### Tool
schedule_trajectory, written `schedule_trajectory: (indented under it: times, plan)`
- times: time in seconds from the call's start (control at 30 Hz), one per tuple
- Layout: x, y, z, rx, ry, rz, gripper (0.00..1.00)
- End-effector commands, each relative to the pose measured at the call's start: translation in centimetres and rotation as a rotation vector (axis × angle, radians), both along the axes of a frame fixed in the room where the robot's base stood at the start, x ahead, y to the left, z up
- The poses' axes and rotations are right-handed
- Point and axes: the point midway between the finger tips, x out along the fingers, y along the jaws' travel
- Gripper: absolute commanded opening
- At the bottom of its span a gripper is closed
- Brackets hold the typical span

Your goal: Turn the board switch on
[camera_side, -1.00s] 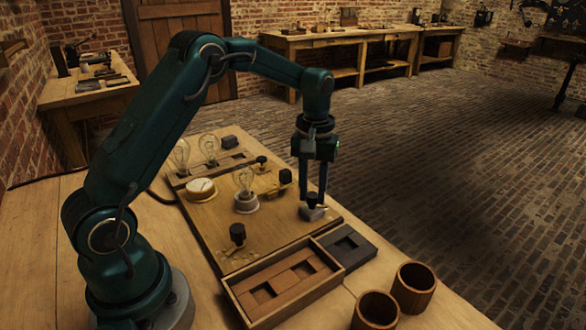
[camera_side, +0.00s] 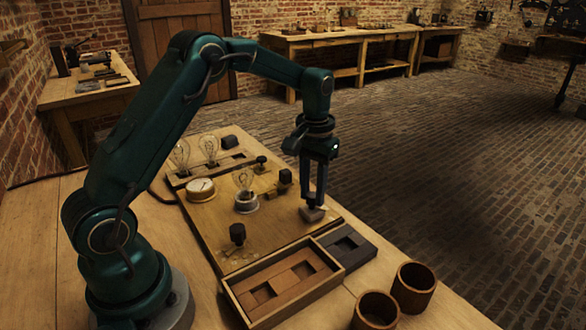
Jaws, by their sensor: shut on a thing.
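The wooden board (camera_side: 205,225) lies on the bench in front of my arm. The board switch, a small grey base (camera_side: 313,215) with a dark knob, sits at the board's right edge. My gripper (camera_side: 312,203) points straight down over it and is shut on the knob. The fingers hide most of the knob, so its exact setting cannot be read. A clear bulb (camera_side: 244,181) stands upright in a pale round socket mid-board; I see no clear glow in it. A round white-faced gauge (camera_side: 200,187) sits left of it.
Dark posts stand on the board at front (camera_side: 237,233) and behind the gripper (camera_side: 285,177). Two spare bulbs stand in the back rack (camera_side: 215,166). A wooden tray (camera_side: 232,293) of blocks, a dark holder (camera_side: 362,257) and two brown cups (camera_side: 414,283) are in front.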

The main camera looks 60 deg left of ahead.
Motion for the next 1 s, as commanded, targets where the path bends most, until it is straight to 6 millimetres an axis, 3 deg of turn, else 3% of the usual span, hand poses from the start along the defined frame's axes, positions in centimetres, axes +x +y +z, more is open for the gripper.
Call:
schedule_trajectory:
  times: [0.13, 0.17, 0.2, 0.23, 0.57, 1.0]
  plan:
    - [0.1, 0.0, 0.1, 0.002, -0.005, -0.001, 0.0]
    - [0.1, 0.0, 0.1, 0.002, -0.005, -0.001, 0.43]
    - [0.1, 0.0, 0.1, 0.002, -0.005, -0.001, 0.59]
    - [0.1, 0.0, 0.1, 0.001, -0.004, -0.001, 0.62]
    - [0.1, 0.0, 0.3, 0.001, -0.003, 0.0, 0.62]
    - [0.1, 0.0, 5.1, 0.002, -0.005, 0.0, 0.62]
